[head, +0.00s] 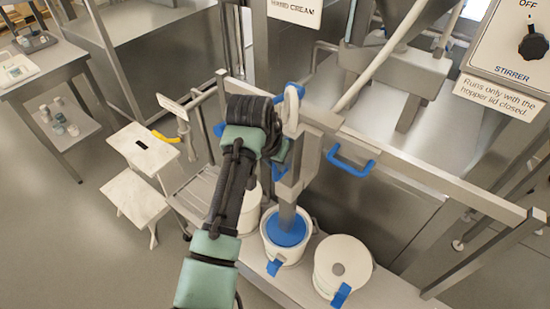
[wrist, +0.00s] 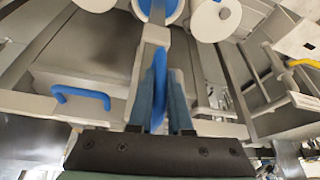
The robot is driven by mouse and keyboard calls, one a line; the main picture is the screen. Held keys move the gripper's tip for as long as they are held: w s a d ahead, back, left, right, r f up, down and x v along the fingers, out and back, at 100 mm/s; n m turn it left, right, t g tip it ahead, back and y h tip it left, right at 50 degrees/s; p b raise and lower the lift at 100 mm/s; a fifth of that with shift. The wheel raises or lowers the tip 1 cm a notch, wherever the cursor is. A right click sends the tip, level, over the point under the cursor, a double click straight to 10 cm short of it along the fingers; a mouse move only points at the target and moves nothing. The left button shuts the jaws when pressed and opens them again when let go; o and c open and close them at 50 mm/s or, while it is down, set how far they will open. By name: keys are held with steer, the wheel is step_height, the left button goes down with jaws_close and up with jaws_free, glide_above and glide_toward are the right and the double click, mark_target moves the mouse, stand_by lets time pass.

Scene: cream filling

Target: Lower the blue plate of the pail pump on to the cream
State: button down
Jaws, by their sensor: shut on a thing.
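The pail pump's grey column (head: 289,190) stands over a white open pail (head: 288,256). Its round blue plate (head: 287,233) shows within the pail's mouth, inside the rim; the cream is hidden beneath it, and I cannot tell whether they touch. The plate also shows at the top of the wrist view (wrist: 150,10). My gripper (wrist: 160,75) is shut on a blue handle (wrist: 158,92) at the pump's left side. In the head view my wrist mostly hides the fingers and this handle. A second blue handle (head: 350,162) on the right is free.
A lidded white pail (head: 341,263) stands right of the open one, and another pail (head: 250,208) is partly hidden behind my arm. A metal rail (head: 430,184) runs right from the pump. A white step stool (head: 140,150) stands at left on open floor.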

steer(key=shift+s+f, duration=0.25)
steer(key=shift+f, duration=0.45)
steer(key=c, duration=1.1)
jaws_free()
steer(key=shift+o, duration=1.3)
steer(key=shift+w, duration=0.2)
steer(key=shift+r, duration=0.1)
steer(key=shift+r, duration=0.2)
steer(key=shift+s+a+r, duration=0.1)
steer(key=shift+r, duration=0.2)
steer(key=v, duration=1.2)
steer(key=shift+r, duration=0.15)
